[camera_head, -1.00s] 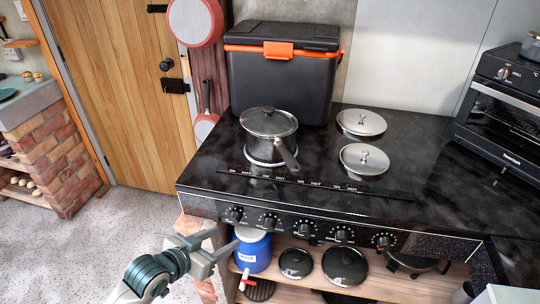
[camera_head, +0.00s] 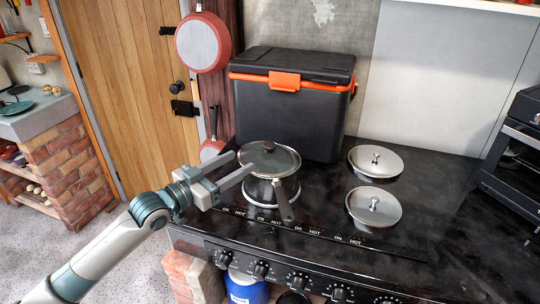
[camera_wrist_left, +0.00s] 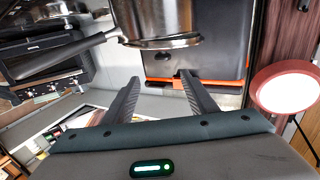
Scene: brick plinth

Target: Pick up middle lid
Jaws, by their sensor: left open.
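A saucepan (camera_head: 262,188) with a glass lid (camera_head: 268,157) and dark knob sits on the left of the black stove top. Two round steel lids with knobs lie to its right, a back one (camera_head: 376,160) and a front one (camera_head: 374,207). Which one is the middle lid is not clear. My left gripper (camera_head: 244,161) is open and empty, its fingers pointing right at the saucepan's left side, near the lid's height. In the left wrist view the saucepan (camera_wrist_left: 165,28) shows at the top, beyond the open fingers. My right gripper is not in view.
A black cooler (camera_head: 290,115) with an orange latch stands behind the saucepan. The saucepan handle (camera_head: 283,202) points towards the stove's front. An oven (camera_head: 515,155) stands at the right. The stove top right of the steel lids is clear.

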